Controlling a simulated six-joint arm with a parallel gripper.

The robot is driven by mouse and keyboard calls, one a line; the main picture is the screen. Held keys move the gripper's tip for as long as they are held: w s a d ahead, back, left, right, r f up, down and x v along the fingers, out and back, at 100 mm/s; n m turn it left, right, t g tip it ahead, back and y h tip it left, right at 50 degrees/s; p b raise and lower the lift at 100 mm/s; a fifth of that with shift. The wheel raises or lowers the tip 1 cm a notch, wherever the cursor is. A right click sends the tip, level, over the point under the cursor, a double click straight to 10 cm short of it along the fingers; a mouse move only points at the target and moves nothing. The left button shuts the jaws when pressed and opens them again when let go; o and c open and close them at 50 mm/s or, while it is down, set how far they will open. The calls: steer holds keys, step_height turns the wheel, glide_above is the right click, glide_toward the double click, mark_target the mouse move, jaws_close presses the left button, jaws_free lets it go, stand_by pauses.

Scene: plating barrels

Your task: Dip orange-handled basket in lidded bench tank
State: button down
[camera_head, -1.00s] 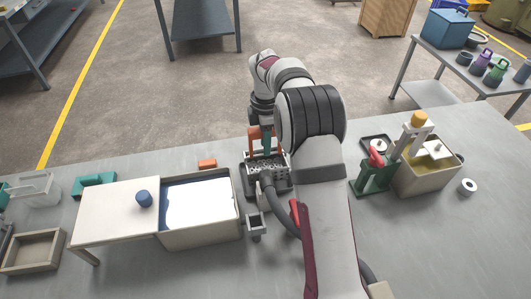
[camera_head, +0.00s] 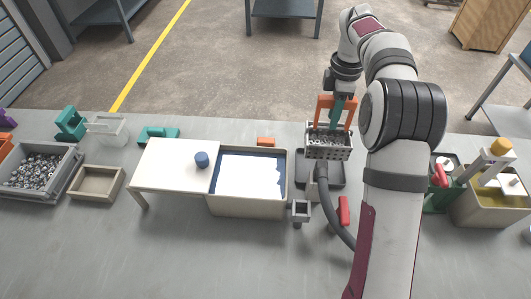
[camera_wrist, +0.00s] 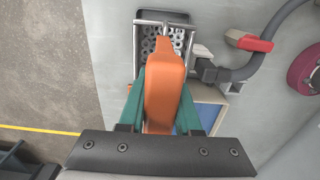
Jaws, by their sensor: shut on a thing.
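The orange-handled basket (camera_head: 329,145) is a grey perforated box holding small metal parts. My gripper (camera_head: 337,110) is shut on its orange handle (camera_wrist: 165,85) and holds it upright, apparently a little above a dark tray (camera_head: 318,174). In the wrist view the teal fingers (camera_wrist: 188,112) stand on both sides of the handle, with the basket (camera_wrist: 163,42) beyond it, partly hidden. The bench tank (camera_head: 247,207) is left of the basket, its right part open with a bright white and blue inside.
A hose (camera_head: 330,205) and a red-handled piece (camera_head: 343,210) lie below the basket. A small grey holder (camera_head: 300,211) stands at the tank's right. An orange block (camera_head: 266,141) is behind the tank. Another tank (camera_head: 490,205) is at right, a parts bin (camera_head: 38,170) at far left.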

steer(key=shift+a, duration=0.1)
steer(key=s+a+r+n, duration=0.3)
steer(key=s+a+n, duration=0.2)
steer(key=a, duration=0.5)
steer(key=s+a+r+n, duration=0.2)
steer(key=s+a+n, duration=0.25)
steer(key=a, duration=0.55)
step_height(320, 180, down, 12)
steer(key=shift+s, duration=0.25)
steer(key=shift+m, duration=0.25)
